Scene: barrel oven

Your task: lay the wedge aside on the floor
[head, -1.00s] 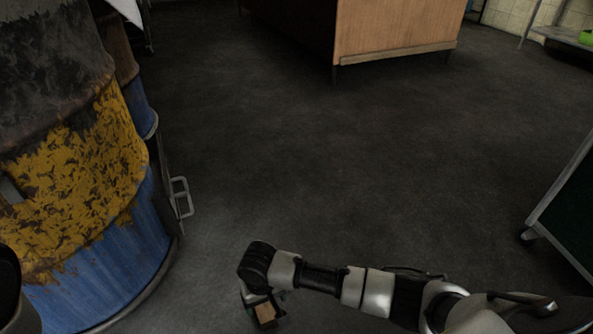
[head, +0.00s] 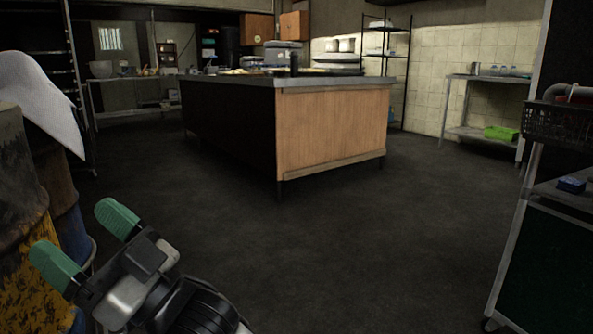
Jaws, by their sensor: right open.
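My right gripper (head: 86,238) shows large at the lower left of the head view. Its two green fingertips are spread apart with nothing between them. The wedge is not in view now. My left gripper is not in view.
The yellow and blue barrel (head: 22,225) stands close at the left edge, just beyond my right gripper. A wood-panelled island counter (head: 330,130) stands ahead. A dark cart (head: 550,255) with a black basket (head: 556,124) is at the right. The dark floor (head: 370,250) between them is clear.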

